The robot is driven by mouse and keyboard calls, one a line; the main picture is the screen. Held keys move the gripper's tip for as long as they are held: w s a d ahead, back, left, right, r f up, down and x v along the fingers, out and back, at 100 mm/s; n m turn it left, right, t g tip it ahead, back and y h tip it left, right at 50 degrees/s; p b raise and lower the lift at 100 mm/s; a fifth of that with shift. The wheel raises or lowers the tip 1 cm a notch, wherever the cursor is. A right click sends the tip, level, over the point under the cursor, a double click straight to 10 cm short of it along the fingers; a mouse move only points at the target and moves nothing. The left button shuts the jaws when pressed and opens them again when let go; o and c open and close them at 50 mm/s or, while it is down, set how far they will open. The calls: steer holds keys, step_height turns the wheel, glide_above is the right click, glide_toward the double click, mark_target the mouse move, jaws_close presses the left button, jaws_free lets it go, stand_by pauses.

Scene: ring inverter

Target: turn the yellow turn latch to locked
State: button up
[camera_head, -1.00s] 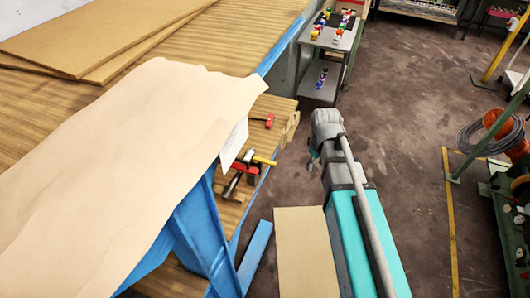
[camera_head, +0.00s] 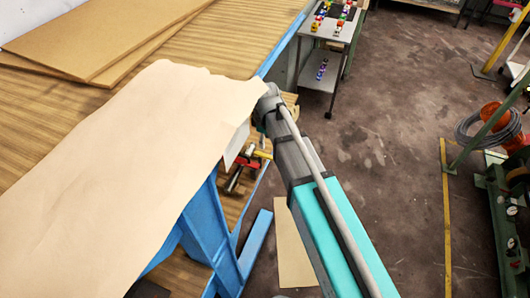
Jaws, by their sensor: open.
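I cannot make out a yellow turn latch in this view. The end of my arm is at the right edge of the large beige sheet (camera_head: 120,170), above the side of the workbench. My gripper does not show; the wrist of my arm hides the space beyond it. A white panel (camera_head: 236,146) hangs below the sheet's edge, just left of my wrist, and what is on its other side is hidden.
Red and yellow hand tools (camera_head: 262,154) lie on the wooden lower shelf below my wrist. A blue bench leg (camera_head: 205,225) stands to the left. A grey cart (camera_head: 325,65) with small coloured items is behind.

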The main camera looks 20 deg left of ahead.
mark_target(265, 155)
steer(key=shift+f, duration=0.15)
steer(key=shift+f+b, duration=3.6)
steer(key=shift+b, duration=0.15)
jaws_close()
